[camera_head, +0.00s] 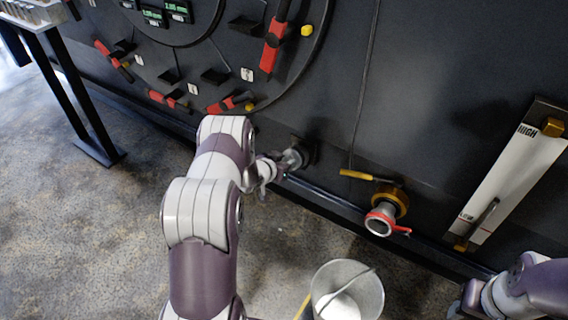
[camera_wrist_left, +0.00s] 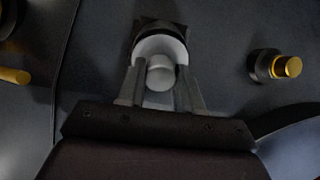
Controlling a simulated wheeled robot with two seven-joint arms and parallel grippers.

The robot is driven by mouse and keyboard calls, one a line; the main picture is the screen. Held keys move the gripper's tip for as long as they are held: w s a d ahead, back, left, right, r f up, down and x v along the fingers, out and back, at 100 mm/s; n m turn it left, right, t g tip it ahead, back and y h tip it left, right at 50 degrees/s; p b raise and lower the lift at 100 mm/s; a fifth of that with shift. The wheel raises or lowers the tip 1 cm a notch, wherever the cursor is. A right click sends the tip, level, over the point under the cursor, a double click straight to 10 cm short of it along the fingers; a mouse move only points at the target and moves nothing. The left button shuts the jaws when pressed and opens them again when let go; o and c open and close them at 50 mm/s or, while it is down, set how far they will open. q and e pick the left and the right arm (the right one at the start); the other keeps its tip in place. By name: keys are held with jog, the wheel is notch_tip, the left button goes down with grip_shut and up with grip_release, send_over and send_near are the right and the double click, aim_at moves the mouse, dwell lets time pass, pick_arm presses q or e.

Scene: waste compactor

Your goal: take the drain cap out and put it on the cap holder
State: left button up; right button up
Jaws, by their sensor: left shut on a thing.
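My left gripper (camera_head: 272,170) is at the dark panel, left of the drain outlet. The left wrist view shows its two fingers (camera_wrist_left: 160,80) shut on the grey knob of the drain cap (camera_wrist_left: 160,49), a round pale disc. The cap (camera_head: 294,157) faces a dark square mount on the panel, apparently the cap holder (camera_wrist_left: 158,26); I cannot tell whether it is seated there. The drain outlet (camera_head: 378,224) has a red clamp ring and an open end with no cap on it. Part of my right arm's end (camera_head: 476,299) shows at the lower right; its fingers are not clear.
A yellow lever (camera_head: 358,175) sits above the drain outlet. A metal bucket (camera_head: 366,290) stands on the floor below. A level gauge (camera_head: 511,175) is at the right. Red-handled levers (camera_head: 272,47) are above my left arm. A table (camera_head: 100,150) stands at the left.

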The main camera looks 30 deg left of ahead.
pick_arm(q)
jog(key=shift+w+f+b, duration=0.35)
jog(key=shift+w+b, duration=0.2)
jog(key=shift+w, duration=0.1)
jog(key=o, duration=1.4)
jog(key=shift+s+r+p, duration=0.15)
jog(key=shift+r+p, duration=0.05)
jog(key=shift+p, duration=0.1)
jog(key=p+v, duration=0.5)
jog(key=v, duration=0.1)
jog(key=shift+s, duration=0.35)
